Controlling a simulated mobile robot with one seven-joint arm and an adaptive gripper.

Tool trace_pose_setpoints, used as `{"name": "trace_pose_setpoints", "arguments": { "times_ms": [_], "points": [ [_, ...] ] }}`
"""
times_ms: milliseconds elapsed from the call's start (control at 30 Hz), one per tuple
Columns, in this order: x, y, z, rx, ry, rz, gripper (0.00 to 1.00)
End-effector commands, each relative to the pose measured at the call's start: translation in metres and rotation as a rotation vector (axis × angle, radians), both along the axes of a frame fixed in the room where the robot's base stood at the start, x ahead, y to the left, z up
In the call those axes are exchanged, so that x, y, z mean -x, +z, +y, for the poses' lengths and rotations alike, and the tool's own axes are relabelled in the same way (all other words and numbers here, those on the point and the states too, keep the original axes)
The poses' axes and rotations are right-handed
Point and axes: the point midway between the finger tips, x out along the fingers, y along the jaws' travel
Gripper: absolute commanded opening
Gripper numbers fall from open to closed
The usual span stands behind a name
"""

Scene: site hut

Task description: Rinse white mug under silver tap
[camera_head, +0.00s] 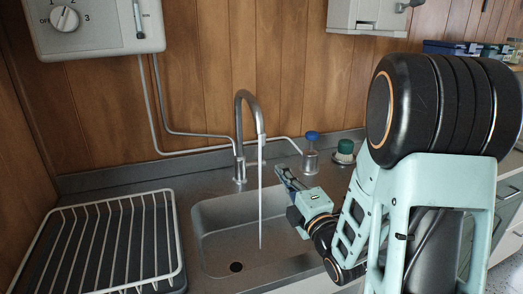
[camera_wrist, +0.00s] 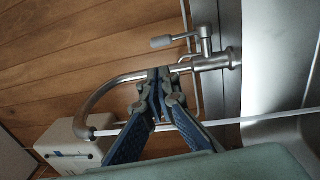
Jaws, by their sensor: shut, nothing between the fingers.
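The silver tap (camera_head: 240,120) stands at the back of the steel sink (camera_head: 212,225), and a thin stream of water (camera_head: 260,190) runs from its spout into the basin. In the wrist view the tap (camera_wrist: 215,61) lies sideways, with its lever (camera_wrist: 174,40) and the stream (camera_wrist: 240,120) in sight. My gripper (camera_head: 281,171) is over the right side of the sink, right of the stream. Its fingertips (camera_wrist: 158,72) are together and empty, overlapping the tap in the wrist view; I cannot tell whether they touch it. No white mug shows in either view.
An empty wire dish rack (camera_head: 105,240) stands left of the sink. A blue-capped bottle (camera_head: 311,155) and a green-capped container (camera_head: 345,152) stand behind my gripper. A control box (camera_head: 95,25) hangs on the wooden wall, with pipes below it. The basin holds no objects in view.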

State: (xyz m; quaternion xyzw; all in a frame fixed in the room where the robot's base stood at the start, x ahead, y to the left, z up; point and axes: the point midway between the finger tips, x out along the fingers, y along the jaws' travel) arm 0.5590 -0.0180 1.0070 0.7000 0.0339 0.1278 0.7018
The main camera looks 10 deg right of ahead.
Motion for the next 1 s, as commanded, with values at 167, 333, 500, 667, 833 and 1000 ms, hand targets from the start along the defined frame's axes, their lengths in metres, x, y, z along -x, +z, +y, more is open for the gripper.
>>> {"name": "trace_pose_setpoints", "arguments": {
  "times_ms": [167, 333, 500, 667, 833, 1000],
  "points": [
    [0.002, -0.007, -0.011, -0.02, -0.034, 0.002, 0.0],
    [-0.02, -0.002, -0.006, -0.019, -0.032, 0.002, 0.0],
    [-0.055, 0.003, 0.001, -0.019, -0.031, 0.002, 0.0],
    [-0.088, 0.007, 0.007, -0.02, -0.032, 0.001, 0.0],
    [-0.114, 0.01, 0.012, -0.02, -0.032, 0.003, 0.0],
    [-0.127, 0.011, 0.015, -0.018, -0.033, 0.003, 0.0]
  ]
}}
